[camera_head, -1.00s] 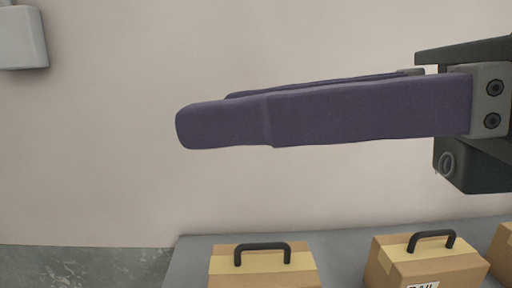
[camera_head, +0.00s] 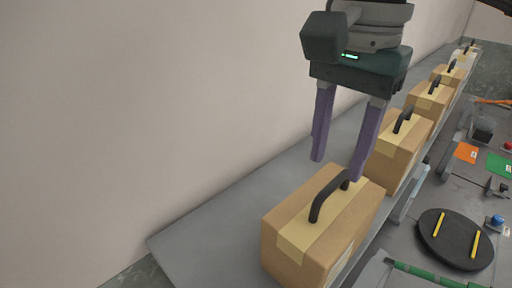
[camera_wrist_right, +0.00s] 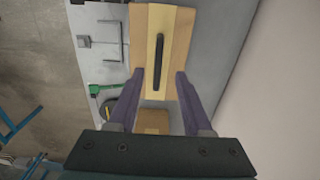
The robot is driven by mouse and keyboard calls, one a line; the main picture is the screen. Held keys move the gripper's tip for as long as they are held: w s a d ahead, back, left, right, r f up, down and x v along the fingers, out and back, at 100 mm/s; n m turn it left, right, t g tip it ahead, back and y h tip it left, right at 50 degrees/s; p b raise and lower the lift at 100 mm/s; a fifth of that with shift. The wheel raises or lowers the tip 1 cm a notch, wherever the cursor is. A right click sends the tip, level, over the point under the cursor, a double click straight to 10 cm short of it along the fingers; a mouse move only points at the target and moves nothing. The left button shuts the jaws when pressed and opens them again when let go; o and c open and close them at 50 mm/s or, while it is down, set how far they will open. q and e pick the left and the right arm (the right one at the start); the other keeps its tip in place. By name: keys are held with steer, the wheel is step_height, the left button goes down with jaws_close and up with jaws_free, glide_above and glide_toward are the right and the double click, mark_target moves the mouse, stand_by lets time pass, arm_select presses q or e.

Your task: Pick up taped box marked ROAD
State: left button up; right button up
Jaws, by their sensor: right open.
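Several taped cardboard boxes with black handles stand in a row on a grey shelf. The nearest box (camera_head: 320,228) has yellowish tape and an upright handle (camera_head: 328,195); a pale label on its side shows only edge-on, so I cannot read ROAD on any box. My right gripper (camera_head: 338,168) is open, pointing down, its purple fingers close above this box's handle end. In the right wrist view, a box (camera_wrist_right: 180,40) with a dark handle (camera_wrist_right: 158,62) lies ahead, the handle lined up between the open fingers (camera_wrist_right: 160,75). My left gripper is not in view.
The row of boxes (camera_head: 397,150) runs back along the grey shelf (camera_head: 215,235) beside a plain wall. A grey surface to the right holds a black round disc (camera_head: 455,240) with yellow bars, an orange card (camera_head: 466,153) and a green card (camera_head: 500,165). The shelf's near left end is bare.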

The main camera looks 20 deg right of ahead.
mark_target(335, 180)
steer(key=shift+d+f+p, duration=0.1)
steer(key=shift+f+p, duration=0.15)
steer(key=shift+p, duration=0.15)
steer(key=f+p, duration=0.2)
steer(key=shift+s+d+p, duration=0.2)
steer(key=shift+d+p, duration=0.1)
step_height(335, 180, down, 2)
steer(key=shift+w+f, duration=0.1)
steer(key=shift+f, duration=0.4)
steer(key=shift+a, duration=0.1)
jaws_close()
steer(key=shift+w+r, duration=0.1)
steer(key=shift+r, duration=0.05)
